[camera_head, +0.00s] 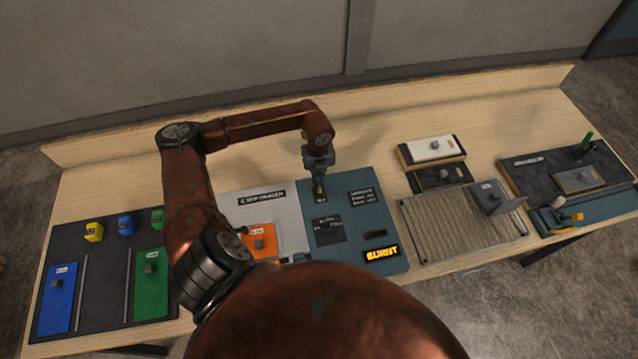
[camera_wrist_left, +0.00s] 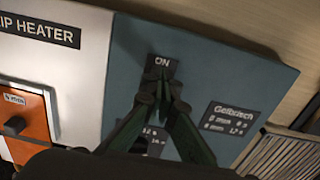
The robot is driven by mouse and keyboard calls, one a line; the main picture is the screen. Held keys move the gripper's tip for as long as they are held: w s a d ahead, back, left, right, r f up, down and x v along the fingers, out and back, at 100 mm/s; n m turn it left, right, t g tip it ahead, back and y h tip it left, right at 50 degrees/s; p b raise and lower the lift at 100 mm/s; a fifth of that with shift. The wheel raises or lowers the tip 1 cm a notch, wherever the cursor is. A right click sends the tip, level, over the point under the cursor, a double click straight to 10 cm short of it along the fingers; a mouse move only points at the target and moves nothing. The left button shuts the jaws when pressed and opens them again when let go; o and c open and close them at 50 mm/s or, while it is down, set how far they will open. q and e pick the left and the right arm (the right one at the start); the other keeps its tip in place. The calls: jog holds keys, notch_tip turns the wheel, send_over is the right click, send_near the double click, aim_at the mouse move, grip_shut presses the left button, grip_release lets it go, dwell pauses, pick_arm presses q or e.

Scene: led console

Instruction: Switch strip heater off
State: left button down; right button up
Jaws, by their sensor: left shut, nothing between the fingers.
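The strip heater console has a white panel (camera_head: 275,197) on the left and a teal panel (camera_head: 385,215) on the right. In the left wrist view, the label "STRIP HEATER" (camera_wrist_left: 40,30) is partly cut off. A dark label reading "ON" (camera_wrist_left: 162,62) shows on the teal panel (camera_wrist_left: 215,70). My left gripper (camera_head: 319,192) is over the upper left of the teal panel. Its closed fingertips (camera_wrist_left: 164,80) are just below the "ON" text and overlap the label's lower edge. No switch lever shows clearly; the fingers may hide it. My right gripper is not in view.
An orange block (camera_head: 262,240) with a knob sits on the white panel. A ribbed grey board (camera_head: 455,230) stands right of the console. A dark board (camera_head: 105,265) with coloured blocks lies left.

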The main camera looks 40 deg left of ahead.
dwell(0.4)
pick_arm(q)
jog(key=shift+a+r+p, duration=0.1)
jog(key=shift+r+p, duration=0.75)
jog(key=shift+r, duration=0.7)
jog(key=r+p, duration=0.1)
jog(key=r, duration=0.3)
jog(key=shift+w+a+p, duration=0.15)
jog(key=shift+w+p, duration=0.05)
jog(key=shift+p, duration=0.2)
jog(key=shift+f, duration=0.1)
